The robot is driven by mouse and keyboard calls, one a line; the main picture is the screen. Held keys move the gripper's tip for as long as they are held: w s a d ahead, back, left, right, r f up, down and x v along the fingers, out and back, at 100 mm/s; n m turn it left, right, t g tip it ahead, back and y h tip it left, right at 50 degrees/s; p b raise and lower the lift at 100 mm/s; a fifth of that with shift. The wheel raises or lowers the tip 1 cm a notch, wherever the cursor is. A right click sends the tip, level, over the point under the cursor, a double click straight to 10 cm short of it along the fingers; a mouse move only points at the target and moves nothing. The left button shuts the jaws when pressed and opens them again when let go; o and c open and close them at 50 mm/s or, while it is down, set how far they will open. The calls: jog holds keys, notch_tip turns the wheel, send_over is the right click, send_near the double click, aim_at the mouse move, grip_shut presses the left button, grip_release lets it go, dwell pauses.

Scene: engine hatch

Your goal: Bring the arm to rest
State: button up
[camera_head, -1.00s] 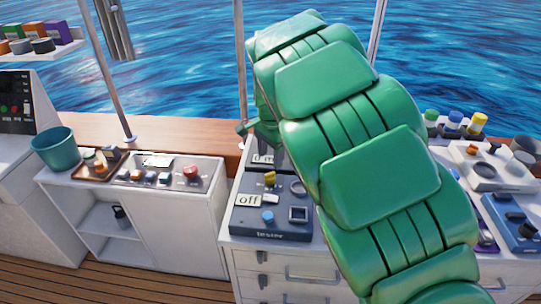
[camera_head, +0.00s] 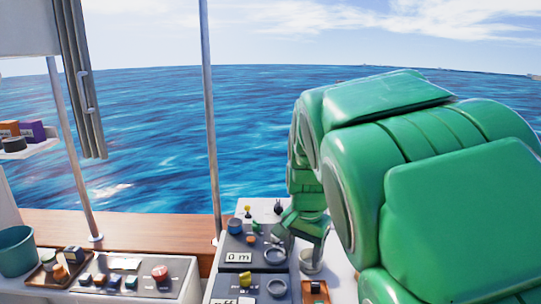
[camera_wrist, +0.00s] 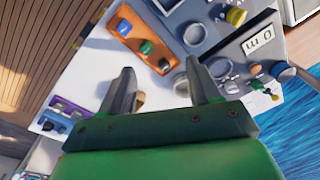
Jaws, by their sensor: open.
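My green arm (camera_head: 460,220) fills the right side of the head view and bends down over the counter. My gripper (camera_wrist: 163,82) shows in the wrist view with its two grey fingers spread apart and nothing between them. It hangs above the white counter top (camera_wrist: 95,75). In the head view its end is at the counter, beside the grey device whose display reads "0 m" (camera_head: 238,257); the fingertips are hard to make out there.
An orange panel (camera_wrist: 145,38) with coloured knobs lies beyond the fingers in the wrist view. A purple-trimmed device (camera_wrist: 68,112) is at the left. A teal bucket (camera_head: 16,252) and a wooden tray (camera_head: 45,280) stand at the left in the head view. Window posts (camera_head: 210,120) rise behind.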

jog(key=s+d+r+n, duration=0.3)
jog(key=s+d, duration=0.3)
jog(key=s, duration=0.5)
jog(key=s+d+f+n+g, duration=0.1)
jog(key=s+f, duration=0.2)
jog(key=s, duration=0.6)
jog(key=s+f+n+g, duration=0.1)
jog(key=s+f, duration=0.3)
jog(key=s, duration=0.6)
jog(key=shift+s+d+f+n+g, duration=0.2)
jog(key=shift+d+n+g, duration=0.15)
jog(key=shift+n, duration=0.25)
